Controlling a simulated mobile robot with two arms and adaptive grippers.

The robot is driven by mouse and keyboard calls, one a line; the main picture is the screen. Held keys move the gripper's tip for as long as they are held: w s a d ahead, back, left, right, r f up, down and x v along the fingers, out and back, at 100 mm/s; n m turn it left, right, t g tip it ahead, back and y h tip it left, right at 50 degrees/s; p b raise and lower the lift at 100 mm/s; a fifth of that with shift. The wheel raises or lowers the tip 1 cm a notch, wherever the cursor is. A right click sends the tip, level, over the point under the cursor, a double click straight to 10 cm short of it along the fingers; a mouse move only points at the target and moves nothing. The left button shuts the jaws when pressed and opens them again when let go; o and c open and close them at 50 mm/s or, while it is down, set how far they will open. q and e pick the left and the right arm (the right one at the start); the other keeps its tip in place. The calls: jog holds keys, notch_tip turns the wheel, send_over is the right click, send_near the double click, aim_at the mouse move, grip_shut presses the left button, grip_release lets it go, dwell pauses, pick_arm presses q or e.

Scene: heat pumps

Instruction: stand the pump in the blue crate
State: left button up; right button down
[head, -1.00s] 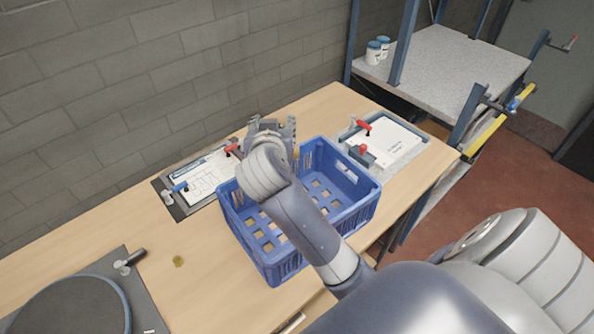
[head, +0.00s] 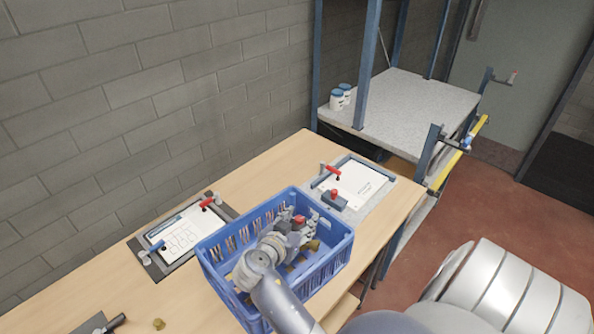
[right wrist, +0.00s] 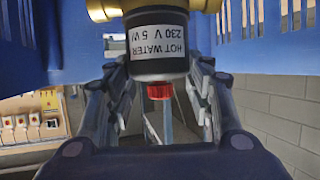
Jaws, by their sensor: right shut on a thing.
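The blue crate (head: 222,276) stands on the wooden bench in the head view. Its blue slotted wall also shows in the right wrist view (right wrist: 250,52). My right gripper (head: 300,232) is over the inside of the crate, its fingers shut on the pump. The pump (right wrist: 158,42) has a black body with a white label reading "HOT WATER 230 V 5 W", brass at the top of the picture and a red knob below. In the head view its brass part (head: 313,245) shows beside the fingers. Whether it touches the crate floor is hidden. My left gripper is not seen.
A board with a drawing (head: 182,232) and clamps lies left of the crate. Another board (head: 358,190) with a red-handled clamp lies to its right. Beyond is a grey shelf (head: 410,110) with white pots (head: 342,95). A brick wall runs behind the bench.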

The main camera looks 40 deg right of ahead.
notch_tip(320, 180, down, 3)
jog(key=shift+f+b, duration=0.15)
jog(key=shift+b, duration=0.9)
jog(key=shift+f, duration=0.3)
jog(key=shift+f, duration=0.1)
jog(key=c, duration=1.2)
grip_release()
jog(key=shift+f+b, duration=0.2)
jog(key=shift+b, duration=0.1)
jog(key=o, duration=0.4)
jog(key=shift+r, duration=0.1)
jog(key=shift+o, duration=0.2)
